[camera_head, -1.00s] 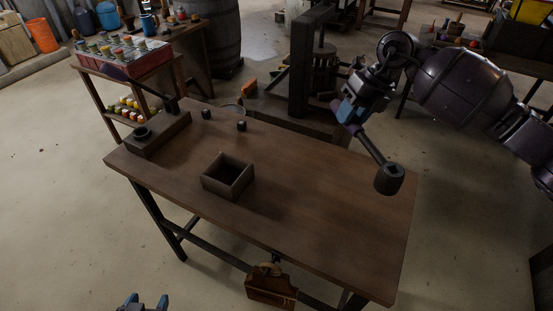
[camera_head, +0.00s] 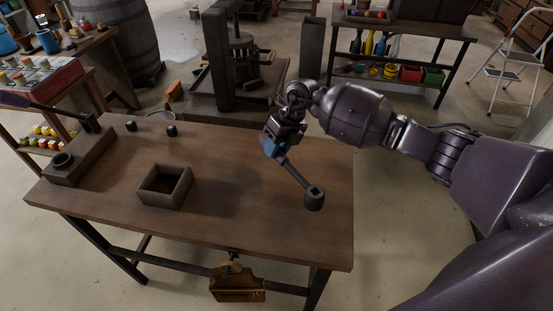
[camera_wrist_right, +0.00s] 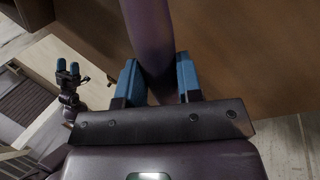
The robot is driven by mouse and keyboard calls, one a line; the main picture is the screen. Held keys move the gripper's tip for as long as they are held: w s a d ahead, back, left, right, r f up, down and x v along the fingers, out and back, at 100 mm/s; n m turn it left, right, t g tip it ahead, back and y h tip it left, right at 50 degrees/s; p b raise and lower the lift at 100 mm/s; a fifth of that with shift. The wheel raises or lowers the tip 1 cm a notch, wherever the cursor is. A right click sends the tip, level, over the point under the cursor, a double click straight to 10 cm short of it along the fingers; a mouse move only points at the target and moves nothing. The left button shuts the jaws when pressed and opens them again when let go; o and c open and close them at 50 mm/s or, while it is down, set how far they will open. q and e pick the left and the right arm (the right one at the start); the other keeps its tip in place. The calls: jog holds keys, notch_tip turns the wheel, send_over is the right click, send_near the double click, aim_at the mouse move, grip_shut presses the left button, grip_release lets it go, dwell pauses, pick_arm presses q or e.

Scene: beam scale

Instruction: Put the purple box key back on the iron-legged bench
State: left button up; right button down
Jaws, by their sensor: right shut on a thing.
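The purple box key (camera_head: 300,178) has a slim shaft and a dark round socket head at its lower end. My right gripper (camera_head: 274,146) is shut on it; the shaft shows between the blue fingers in the right wrist view (camera_wrist_right: 155,75). The key slants down to the right over the right end of the iron-legged bench (camera_head: 235,215), a brown wooden top on dark legs. Whether the socket head touches the top is unclear. My left gripper (camera_wrist_right: 68,67) shows small in the right wrist view, open and empty, away from the key.
An open square wooden box (camera_head: 165,186) stands mid-left on the bench. A press (camera_head: 240,70) stands behind. The bench's right half is otherwise clear.

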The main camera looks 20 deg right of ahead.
jog(key=shift+f, duration=2.3)
pick_arm(q)
jog(key=shift+s+f, duration=0.25)
jog(key=shift+f, duration=0.1)
jog(key=shift+s, duration=0.1)
pick_arm(e)
jog(key=c, duration=0.8)
grip_release()
